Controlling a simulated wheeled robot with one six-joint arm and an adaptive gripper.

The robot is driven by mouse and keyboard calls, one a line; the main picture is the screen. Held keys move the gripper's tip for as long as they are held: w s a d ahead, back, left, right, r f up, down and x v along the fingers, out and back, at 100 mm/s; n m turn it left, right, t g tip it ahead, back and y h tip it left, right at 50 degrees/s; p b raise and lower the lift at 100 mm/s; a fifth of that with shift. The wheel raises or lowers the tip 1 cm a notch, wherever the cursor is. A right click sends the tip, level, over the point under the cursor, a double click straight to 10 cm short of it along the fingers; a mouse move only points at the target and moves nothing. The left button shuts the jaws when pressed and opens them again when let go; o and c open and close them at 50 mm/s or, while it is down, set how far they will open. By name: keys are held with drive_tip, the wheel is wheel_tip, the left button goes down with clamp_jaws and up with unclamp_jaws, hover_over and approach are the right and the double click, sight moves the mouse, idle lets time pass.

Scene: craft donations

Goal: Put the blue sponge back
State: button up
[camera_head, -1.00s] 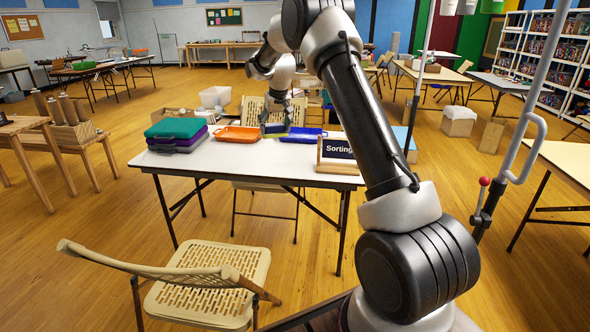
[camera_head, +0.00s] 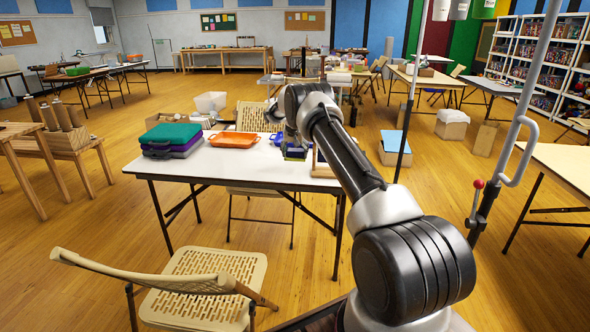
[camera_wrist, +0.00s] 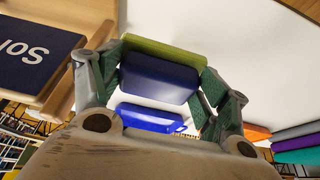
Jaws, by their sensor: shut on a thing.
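My gripper (camera_wrist: 163,80) is shut on the blue sponge (camera_wrist: 158,80), a dark blue block with an olive-green layer, held between its two fingers. A bright blue tray (camera_wrist: 150,118) shows beyond the sponge in the wrist view; part of this tray (camera_head: 277,138) also shows left of my gripper in the head view. The gap between sponge and table is hard to judge.
An orange tray (camera_head: 234,140) and a stack of teal and purple cases (camera_head: 172,138) stand on the left of the table. A wooden-framed sign (camera_wrist: 38,58) is close beside my gripper. A folding chair (camera_head: 205,285) stands in front. The table's front middle is clear.

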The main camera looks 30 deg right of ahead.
wheel_tip(320, 180, down, 7)
drive_tip(key=shift+f, duration=0.1)
drive_tip(key=shift+f, duration=0.1)
idle(0.3)
drive_tip(key=o, duration=1.3)
drive_tip(key=shift+c, duration=0.2)
